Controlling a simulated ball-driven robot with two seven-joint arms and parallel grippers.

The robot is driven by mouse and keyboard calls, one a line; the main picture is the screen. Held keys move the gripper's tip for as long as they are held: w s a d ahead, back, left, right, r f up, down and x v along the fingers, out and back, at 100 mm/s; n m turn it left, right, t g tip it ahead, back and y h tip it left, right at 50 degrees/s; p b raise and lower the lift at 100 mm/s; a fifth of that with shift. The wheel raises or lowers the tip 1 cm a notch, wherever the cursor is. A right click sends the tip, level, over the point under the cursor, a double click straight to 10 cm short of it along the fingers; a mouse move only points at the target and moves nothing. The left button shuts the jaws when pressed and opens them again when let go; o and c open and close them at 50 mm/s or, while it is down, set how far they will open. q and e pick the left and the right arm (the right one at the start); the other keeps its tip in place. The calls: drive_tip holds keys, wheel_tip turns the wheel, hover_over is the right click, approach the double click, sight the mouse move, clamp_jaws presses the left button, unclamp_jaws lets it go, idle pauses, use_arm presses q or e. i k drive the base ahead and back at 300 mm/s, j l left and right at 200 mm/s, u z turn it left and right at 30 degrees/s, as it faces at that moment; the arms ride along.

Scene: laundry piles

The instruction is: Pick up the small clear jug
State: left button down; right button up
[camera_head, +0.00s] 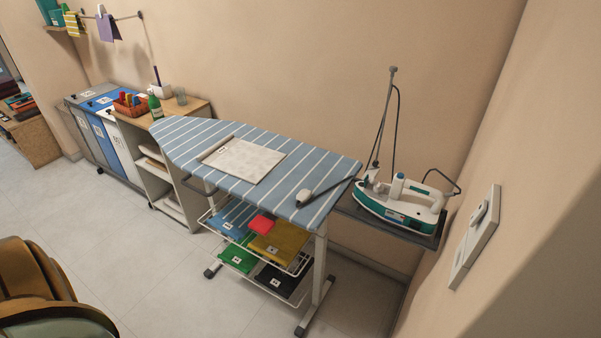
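A small clear vessel (180,96), which looks like the clear jug, stands upright on the wooden top of a low shelf unit (195,107) against the back wall. It is small and far off, so its handle and spout cannot be made out. A green bottle (155,107) stands just left of it. Neither of my grippers is in view.
An ironing board (205,142) with a folded cloth (243,160) stands right of the shelf unit. A steam iron (398,200) sits at its right end. A red basket (130,108) and laundry bins (100,130) are left of the bottle. Floor (150,270) in front is clear.

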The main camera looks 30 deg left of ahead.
sight(179, 92)
drive_tip(key=u, duration=1.85)
drive_tip(key=i+j, duration=0.1)
